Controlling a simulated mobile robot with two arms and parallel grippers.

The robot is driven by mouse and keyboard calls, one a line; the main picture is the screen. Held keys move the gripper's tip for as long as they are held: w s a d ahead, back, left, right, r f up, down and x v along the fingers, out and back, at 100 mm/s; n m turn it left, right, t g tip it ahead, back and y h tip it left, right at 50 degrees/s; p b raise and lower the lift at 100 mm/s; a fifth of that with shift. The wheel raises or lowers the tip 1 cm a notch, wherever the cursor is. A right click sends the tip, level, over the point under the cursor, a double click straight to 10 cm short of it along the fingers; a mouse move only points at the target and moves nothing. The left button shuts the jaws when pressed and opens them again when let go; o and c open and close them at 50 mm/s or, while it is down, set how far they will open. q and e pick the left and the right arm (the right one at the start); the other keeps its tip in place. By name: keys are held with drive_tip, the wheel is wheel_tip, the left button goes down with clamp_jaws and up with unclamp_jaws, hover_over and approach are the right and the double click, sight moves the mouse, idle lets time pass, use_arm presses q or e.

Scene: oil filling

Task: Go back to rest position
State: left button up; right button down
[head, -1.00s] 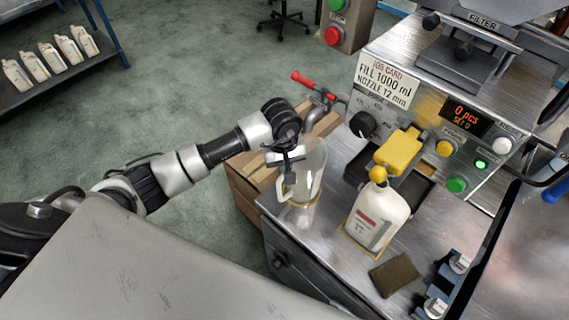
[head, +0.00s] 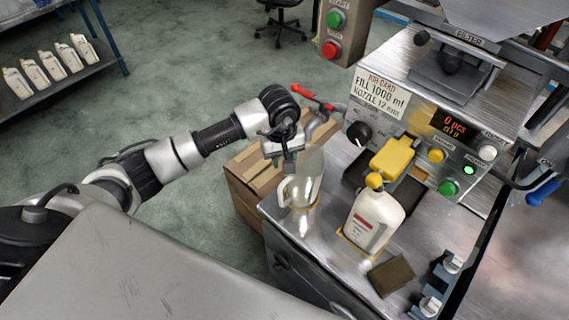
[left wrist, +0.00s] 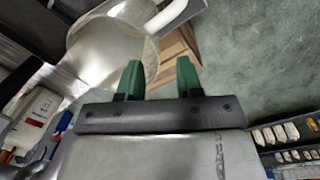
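My left gripper (head: 289,163) is just above and beside the clear jug (head: 304,185) at the left edge of the metal bench, overlapping its rim area in the head view. In the left wrist view, the two green fingertips (left wrist: 159,78) are apart with nothing between them. The jug (left wrist: 105,48) and its handle (left wrist: 178,12) lie beyond the fingers; I cannot tell whether they touch. My right gripper is not in view.
A white bottle (head: 373,220) stands on the bench near the yellow nozzle block (head: 392,157) of the filling machine. A brown pad (head: 390,275) lies in front. A cardboard box (head: 245,180) and red-handled tap (head: 311,96) are close to my left arm.

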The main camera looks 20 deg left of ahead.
use_arm(q)
drive_tip(key=shift+r, duration=0.85)
